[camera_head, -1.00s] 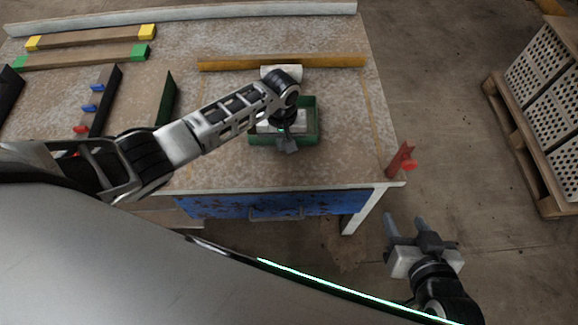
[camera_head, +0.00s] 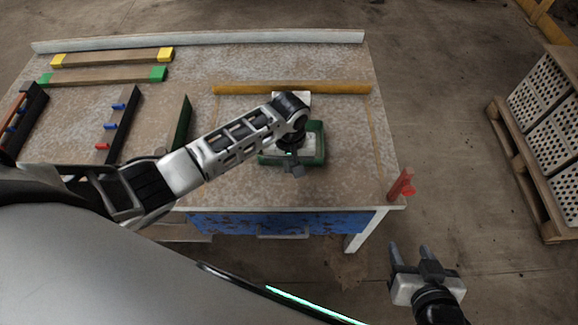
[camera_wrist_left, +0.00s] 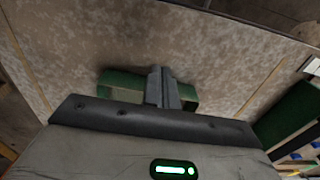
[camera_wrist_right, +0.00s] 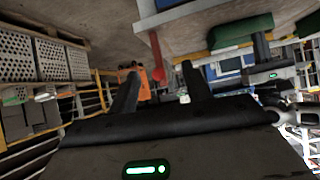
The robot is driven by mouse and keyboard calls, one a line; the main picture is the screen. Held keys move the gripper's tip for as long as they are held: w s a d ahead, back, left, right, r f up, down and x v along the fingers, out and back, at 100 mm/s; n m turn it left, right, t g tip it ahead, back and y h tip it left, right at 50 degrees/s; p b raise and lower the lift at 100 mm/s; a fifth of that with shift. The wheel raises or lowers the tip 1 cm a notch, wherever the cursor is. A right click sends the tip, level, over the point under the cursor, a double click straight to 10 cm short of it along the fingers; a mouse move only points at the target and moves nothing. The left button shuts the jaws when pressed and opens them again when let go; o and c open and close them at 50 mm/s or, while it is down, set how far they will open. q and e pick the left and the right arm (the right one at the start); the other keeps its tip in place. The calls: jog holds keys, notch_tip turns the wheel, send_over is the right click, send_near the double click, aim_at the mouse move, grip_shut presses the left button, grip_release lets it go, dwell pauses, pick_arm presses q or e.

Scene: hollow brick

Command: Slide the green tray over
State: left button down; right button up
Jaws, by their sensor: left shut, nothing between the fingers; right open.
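The green tray (camera_head: 317,146) lies on the workbench (camera_head: 235,125) in front of a yellow bar, partly hidden by my left arm. My left gripper (camera_head: 297,170) is shut with nothing between its fingers, pointing down at the tray. In the left wrist view the shut fingers (camera_wrist_left: 161,88) overlap the tray (camera_wrist_left: 120,85), whose green walls show on both sides; contact cannot be told. My right gripper (camera_head: 410,250) is open and empty, off the bench to the right. Its spread fingers also show in the right wrist view (camera_wrist_right: 162,90).
A yellow bar (camera_head: 235,89) lies behind the tray. A red clamp (camera_head: 401,186) stands at the bench's front right corner. Dark racks with coloured pegs (camera_head: 118,125) and capped wooden bars (camera_head: 110,75) fill the left side. Perforated bricks (camera_head: 545,105) sit on a pallet at right.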

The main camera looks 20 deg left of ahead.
jog(key=shift+r, duration=0.2)
jog(key=shift+c, duration=1)
jog(key=c, duration=0.5)
grip_shut()
pick_arm(q)
jog(key=s+d+m+t+h, duration=0.3)
jog(key=s+d+t, duration=0.15)
jog(key=s, duration=0.25)
jog(key=s+a+r+m+t, duration=0.3)
jog(key=s+a+r+t, duration=0.1)
jog(key=s+r+t, duration=0.1)
jog(key=shift+s+r+m+t, duration=0.3)
jog(key=shift+s+r+t, duration=0.15)
jog(key=shift+s, duration=0.3)
pick_arm(e)
jog(key=shift+s+f, duration=0.1)
jog(key=shift+s, duration=0.1)
pick_arm(q)
jog(key=shift+f, duration=0.1)
